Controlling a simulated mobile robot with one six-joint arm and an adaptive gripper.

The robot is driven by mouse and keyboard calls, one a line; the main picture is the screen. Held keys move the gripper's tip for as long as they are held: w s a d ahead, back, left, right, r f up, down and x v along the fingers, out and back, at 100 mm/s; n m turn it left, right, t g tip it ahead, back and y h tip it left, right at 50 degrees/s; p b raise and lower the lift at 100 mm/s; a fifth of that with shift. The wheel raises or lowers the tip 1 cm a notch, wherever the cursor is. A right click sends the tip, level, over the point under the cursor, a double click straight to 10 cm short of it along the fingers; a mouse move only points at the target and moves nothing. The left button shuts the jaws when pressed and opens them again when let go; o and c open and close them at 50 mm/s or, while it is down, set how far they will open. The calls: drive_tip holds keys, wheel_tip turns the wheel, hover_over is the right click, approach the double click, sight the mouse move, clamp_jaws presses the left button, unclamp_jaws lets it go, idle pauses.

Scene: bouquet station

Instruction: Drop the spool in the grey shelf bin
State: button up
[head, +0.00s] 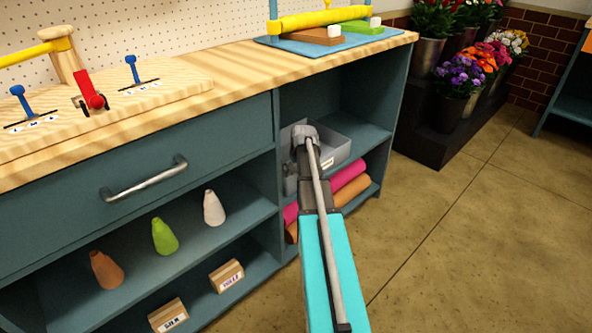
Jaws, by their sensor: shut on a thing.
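The grey shelf bin (338,152) stands on the upper shelf of the open bay at the right end of the bench. A pale label is on its front. My arm reaches up into that bay, and my gripper (304,134) is at the bin's left part, over or inside its opening; I cannot tell which. The arm's end hides the fingertips and part of the bin. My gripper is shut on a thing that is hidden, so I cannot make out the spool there.
Rolls in pink and tan (352,186) lie below the bin. A brown cone (105,270), a green cone (164,237) and a white cone (213,208) stand on the left shelf, above two labelled boxes (227,275). The bench top (235,75) overhangs the bay.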

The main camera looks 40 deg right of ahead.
drive_tip(key=shift+f, duration=0.15)
drive_tip(key=o, duration=0.9)
drive_tip(key=shift+o, duration=0.2)
drive_tip(key=shift+r, duration=0.2)
drive_tip(key=p+v, duration=0.2)
drive_tip(key=v, duration=0.1)
drive_tip(key=shift+w+p, duration=0.1)
drive_tip(key=shift+p, duration=0.3)
drive_tip(key=p+v, duration=0.8)
drive_tip(key=v, duration=0.1)
idle(0.4)
